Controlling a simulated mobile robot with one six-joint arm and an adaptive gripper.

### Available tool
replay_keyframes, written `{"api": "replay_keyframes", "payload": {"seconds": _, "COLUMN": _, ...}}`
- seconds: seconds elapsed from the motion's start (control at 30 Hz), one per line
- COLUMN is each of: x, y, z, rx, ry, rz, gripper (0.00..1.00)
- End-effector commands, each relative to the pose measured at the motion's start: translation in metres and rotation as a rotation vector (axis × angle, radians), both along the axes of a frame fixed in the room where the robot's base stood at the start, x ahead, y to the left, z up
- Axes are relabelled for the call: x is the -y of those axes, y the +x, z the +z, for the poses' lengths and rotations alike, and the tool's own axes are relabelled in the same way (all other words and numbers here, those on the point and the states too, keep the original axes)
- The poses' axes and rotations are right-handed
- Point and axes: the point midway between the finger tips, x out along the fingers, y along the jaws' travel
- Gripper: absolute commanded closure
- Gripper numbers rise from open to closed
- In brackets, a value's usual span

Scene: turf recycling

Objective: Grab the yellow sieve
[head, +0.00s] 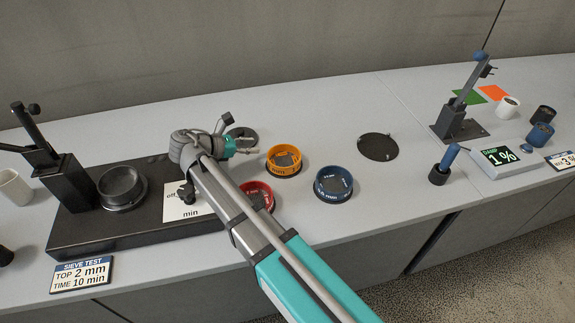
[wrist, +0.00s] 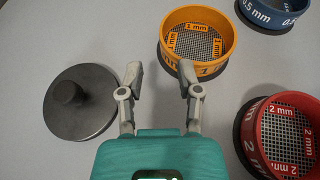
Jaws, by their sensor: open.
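The yellow sieve (head: 285,161) is a round, orange-yellow ring with a mesh floor, standing on the table between the red and blue sieves. In the wrist view, the yellow sieve (wrist: 207,71) is marked 1 mm and lies ahead and to the right of the jaws. My gripper (wrist: 160,69) is open, with nothing between its fingers. Its right fingertip overlaps the sieve's lower left edge in the picture; I cannot tell whether they touch. In the head view, my gripper (head: 248,149) is just left of the sieve, and my arm hides part of it.
A red 2 mm sieve (wrist: 285,135) and a blue sieve (head: 333,184) stand close by. A dark lid with a knob (wrist: 80,103) lies left of the jaws. A black shaker base (head: 90,235) is at the left. A dark disc (head: 378,147) lies right of the sieves.

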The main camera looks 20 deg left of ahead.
Motion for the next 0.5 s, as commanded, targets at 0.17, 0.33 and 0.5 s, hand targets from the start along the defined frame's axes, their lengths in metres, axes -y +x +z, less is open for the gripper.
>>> {"api": "replay_keyframes", "payload": {"seconds": 0.17, "x": 0.016, "y": 0.015, "z": -0.011, "rx": 0.000, "ry": 0.000, "rz": -0.001, "gripper": 0.55}}
{"api": "replay_keyframes", "payload": {"seconds": 0.33, "x": 0.023, "y": 0.022, "z": -0.014, "rx": 0.001, "ry": 0.001, "rz": 0.000, "gripper": 0.55}}
{"api": "replay_keyframes", "payload": {"seconds": 0.5, "x": 0.023, "y": 0.023, "z": -0.013, "rx": 0.000, "ry": 0.000, "rz": 0.001, "gripper": 0.55}}
